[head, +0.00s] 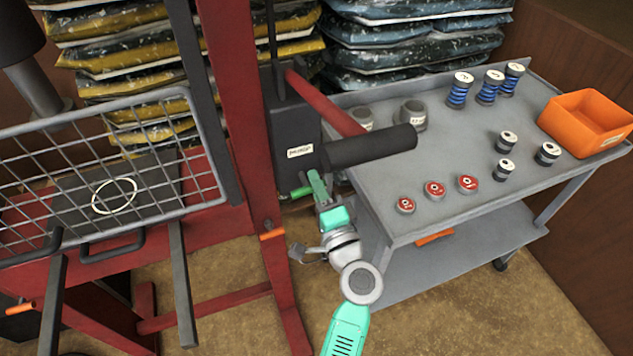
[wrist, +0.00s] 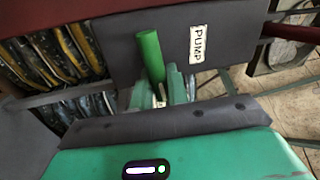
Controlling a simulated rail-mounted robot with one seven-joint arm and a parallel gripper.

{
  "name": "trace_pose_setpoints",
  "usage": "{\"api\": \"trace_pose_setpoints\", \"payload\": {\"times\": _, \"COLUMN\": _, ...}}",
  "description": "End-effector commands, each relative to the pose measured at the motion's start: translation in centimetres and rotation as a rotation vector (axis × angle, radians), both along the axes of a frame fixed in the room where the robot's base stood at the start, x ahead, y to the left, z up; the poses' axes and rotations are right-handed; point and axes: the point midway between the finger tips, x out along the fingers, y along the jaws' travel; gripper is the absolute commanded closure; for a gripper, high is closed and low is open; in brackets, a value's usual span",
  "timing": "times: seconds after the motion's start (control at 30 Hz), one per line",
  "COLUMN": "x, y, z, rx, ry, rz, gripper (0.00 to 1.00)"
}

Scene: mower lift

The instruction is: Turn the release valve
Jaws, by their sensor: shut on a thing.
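The dark pump box (head: 292,125) with its "PUMP" label stands beside the red post in the head view. The release valve's green handle (head: 301,192) sticks out near the bottom of the box. In the wrist view the green handle (wrist: 150,55) is a short tilted bar in front of the pump box (wrist: 235,30). My gripper (head: 316,184) is at the handle, below the black pump lever grip (head: 370,147). In the wrist view my gripper's fingers (wrist: 170,88) are shut on the lower part of the handle. The exact contact is partly hidden by the gripper body.
A grey cart (head: 455,215) stands close to the right of my arm, with springs, red-topped discs and an orange bin (head: 587,122) on it. The red lift post (head: 243,120) and a wire mesh guard (head: 100,170) are at the left. Stacked bags are behind.

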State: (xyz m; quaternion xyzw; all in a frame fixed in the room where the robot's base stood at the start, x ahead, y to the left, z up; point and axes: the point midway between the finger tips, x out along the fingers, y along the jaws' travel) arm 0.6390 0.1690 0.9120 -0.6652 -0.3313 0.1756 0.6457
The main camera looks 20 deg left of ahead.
Motion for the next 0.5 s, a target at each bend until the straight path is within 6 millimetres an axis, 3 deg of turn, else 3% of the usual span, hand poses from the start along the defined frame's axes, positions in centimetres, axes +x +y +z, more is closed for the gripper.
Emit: {"api": "trace_pose_setpoints", "payload": {"times": 0.5, "x": 0.01, "y": -0.01, "z": -0.16, "rx": 0.066, "ry": 0.059, "rz": 0.000, "gripper": 1.00}}
